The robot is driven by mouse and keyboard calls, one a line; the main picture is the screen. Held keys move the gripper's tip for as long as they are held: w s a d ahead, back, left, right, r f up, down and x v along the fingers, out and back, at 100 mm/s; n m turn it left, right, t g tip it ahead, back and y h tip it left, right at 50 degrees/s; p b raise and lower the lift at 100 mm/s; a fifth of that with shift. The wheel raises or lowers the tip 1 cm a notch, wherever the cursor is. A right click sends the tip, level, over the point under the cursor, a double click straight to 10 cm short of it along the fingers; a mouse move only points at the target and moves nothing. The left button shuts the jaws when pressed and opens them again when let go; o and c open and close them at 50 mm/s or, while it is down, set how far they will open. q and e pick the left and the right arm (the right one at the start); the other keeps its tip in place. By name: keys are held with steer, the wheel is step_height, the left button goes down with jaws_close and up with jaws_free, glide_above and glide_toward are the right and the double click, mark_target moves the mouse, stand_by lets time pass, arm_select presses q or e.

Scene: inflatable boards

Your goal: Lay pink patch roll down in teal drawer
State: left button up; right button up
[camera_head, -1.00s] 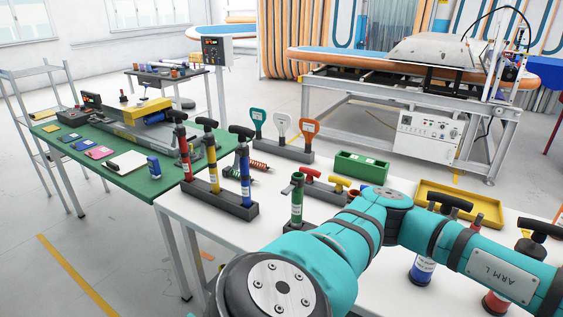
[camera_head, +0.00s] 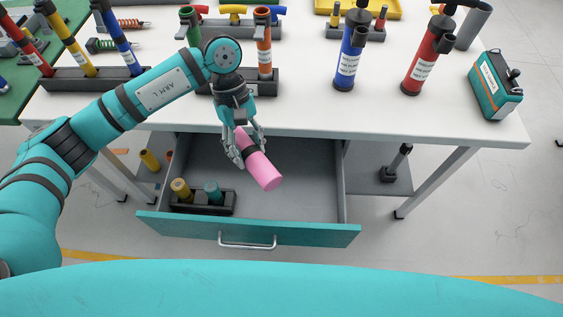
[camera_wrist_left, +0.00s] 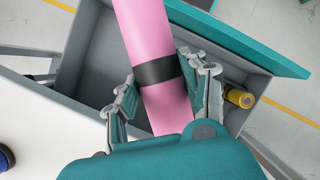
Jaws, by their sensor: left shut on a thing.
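The pink patch roll (camera_head: 262,172) is a pink cylinder with a black band. My left gripper (camera_head: 244,156) is shut on it near the band and holds it tilted over the open teal drawer (camera_head: 309,233). The roll also shows in the left wrist view (camera_wrist_left: 147,35), between the two fingers (camera_wrist_left: 160,90). The drawer is pulled out under the white table, with a teal front, a silver handle and a grey inside. I cannot tell the roll's exact height above the drawer floor. My right gripper is not in view.
A dark holder (camera_head: 203,208) with a yellow and a teal roll stands in the drawer's front left. The drawer floor (camera_head: 305,190) is bare on the right. The white table edge (camera_head: 300,130) is behind the gripper. Blue (camera_head: 352,55) and red (camera_head: 425,60) pumps stand on the table.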

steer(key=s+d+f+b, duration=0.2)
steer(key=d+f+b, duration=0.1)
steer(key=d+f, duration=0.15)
arm_select(q)
steer(key=shift+w+d+f+n+t+h+b, duration=0.55)
steer(key=shift+d+f+n, duration=0.95)
steer(key=shift+f, duration=1.45)
steer(key=shift+w+d+f+n+t+h+b, duration=0.25)
steer(key=shift+w+d+f+n+t+b, duration=0.45)
steer(key=shift+d+f+n, duration=1.5)
steer(key=shift+w+d+f+n+t+h+b, duration=0.4)
steer(key=shift+w+f+n+b, duration=0.5)
steer(key=shift+f, duration=2.75)
steer(key=shift+w+f+n, duration=0.1)
steer(key=shift+f+n, duration=0.05)
steer(key=shift+n, duration=0.15)
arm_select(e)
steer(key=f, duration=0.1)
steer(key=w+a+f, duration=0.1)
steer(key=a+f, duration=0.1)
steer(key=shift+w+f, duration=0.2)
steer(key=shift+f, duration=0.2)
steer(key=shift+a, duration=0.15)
arm_select(q)
steer(key=shift+b, duration=0.35)
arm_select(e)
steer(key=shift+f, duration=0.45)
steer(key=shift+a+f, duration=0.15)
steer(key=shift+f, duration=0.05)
